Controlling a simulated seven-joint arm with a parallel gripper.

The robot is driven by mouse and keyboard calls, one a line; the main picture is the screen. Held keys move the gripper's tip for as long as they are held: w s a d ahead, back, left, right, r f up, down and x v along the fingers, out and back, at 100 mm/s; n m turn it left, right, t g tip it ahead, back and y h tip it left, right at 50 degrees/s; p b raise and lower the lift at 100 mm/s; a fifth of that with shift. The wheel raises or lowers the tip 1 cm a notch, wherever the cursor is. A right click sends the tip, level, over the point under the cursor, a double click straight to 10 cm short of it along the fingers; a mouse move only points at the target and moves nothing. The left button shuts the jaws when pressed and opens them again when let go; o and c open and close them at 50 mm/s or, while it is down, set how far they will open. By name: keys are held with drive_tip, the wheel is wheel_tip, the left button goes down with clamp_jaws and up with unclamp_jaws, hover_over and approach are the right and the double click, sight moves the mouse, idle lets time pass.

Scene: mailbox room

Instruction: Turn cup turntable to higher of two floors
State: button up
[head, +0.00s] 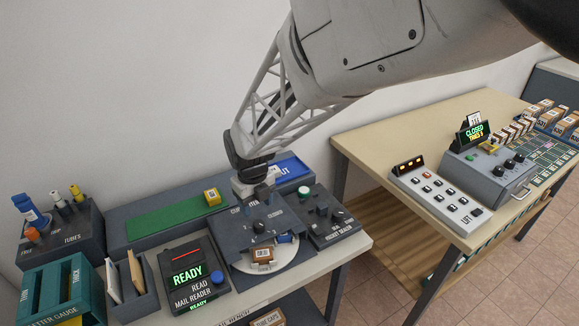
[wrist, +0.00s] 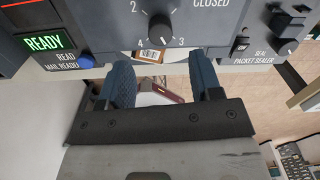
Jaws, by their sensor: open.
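The cup turntable unit is a dark box (head: 240,228) with a pale round disc (head: 287,262) in front of it. In the wrist view, its black knob (wrist: 161,26) has the numbers 2, 3 and 4 visible around it and CLOSED printed to the right. I cannot surely read its pointer. A brown and white packet (head: 263,255) sits at the disc. My gripper (head: 262,196) is above the unit in the head view. In the wrist view, my gripper (wrist: 162,68) is open and empty, its blue fingers apart and short of the knob.
The mail reader (head: 188,276), showing READY, stands left of the turntable. The packet sealer (head: 331,228) stands close on the right. A green strip (head: 165,219) with a yellow box (head: 212,197) lies behind. A second table (head: 385,140) carries a button panel (head: 437,198).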

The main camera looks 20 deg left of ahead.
drive_tip(key=shift+r, duration=0.3)
drive_tip(key=shift+d, duration=0.1)
drive_tip(key=c, duration=0.5)
drive_tip(key=shift+d+f, duration=0.3)
drive_tip(key=shift+d, duration=0.25)
drive_tip(key=c, duration=0.5)
drive_tip(key=d+f+n+g, duration=0.1)
drive_tip(key=d, duration=0.2)
drive_tip(key=d+f+n+g+y, duration=0.1)
drive_tip(key=d+n, duration=0.1)
drive_tip(key=d, duration=0.1)
drive_tip(key=d+f+n+g+y, duration=0.1)
drive_tip(key=d+n, duration=0.1)
drive_tip(key=shift+s+d+f+g, duration=0.15)
drive_tip(key=shift+s+d+g, duration=0.15)
drive_tip(key=shift+d, duration=0.1)
clamp_jaws()
drive_tip(key=d+f+n+y, duration=0.1)
drive_tip(key=d+n+y, duration=0.5)
drive_tip(key=d, duration=0.3)
drive_tip(key=shift+d+f+n+g, duration=0.2)
drive_tip(key=shift+d+n+g, duration=0.15)
drive_tip(key=shift+n, duration=0.45)
